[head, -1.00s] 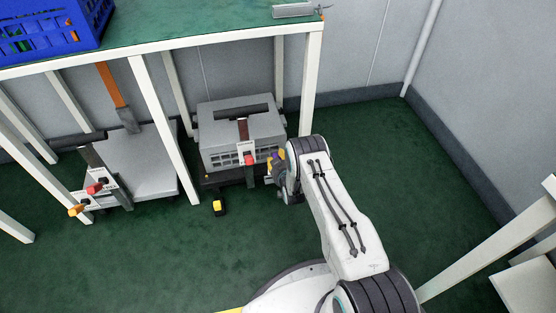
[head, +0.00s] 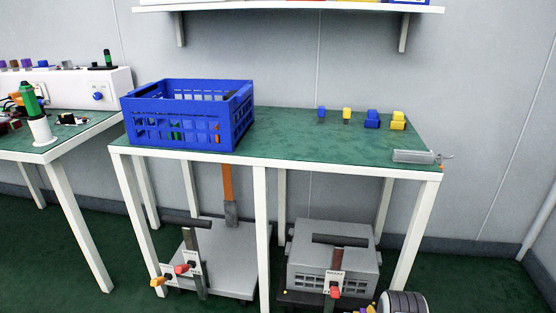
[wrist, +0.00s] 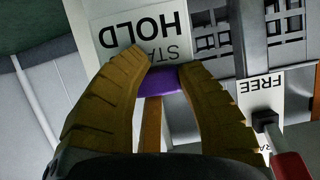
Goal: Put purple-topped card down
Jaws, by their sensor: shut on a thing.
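My gripper (wrist: 160,88) is shut on the purple top (wrist: 160,82) of the card. In the wrist view, a white face (wrist: 140,32) printed "HOLD", upside down, shows just beyond the purple part; a second word on it is partly covered by the fingers. I cannot tell for sure whether this face belongs to the held card. In the head view my gripper is mostly cut off at the bottom edge, and only a small purple and yellow bit shows beside my arm, in front of the grey crate (head: 310,272).
The crate sits on a low trolley under the green-topped table (head: 290,145). A white "FREE" label (wrist: 261,98) and a red-handled lever (wrist: 291,166) are close right in the wrist view. A flat trolley (head: 225,262) stands left. A blue basket (head: 185,140) and yellow and blue items stand on the table.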

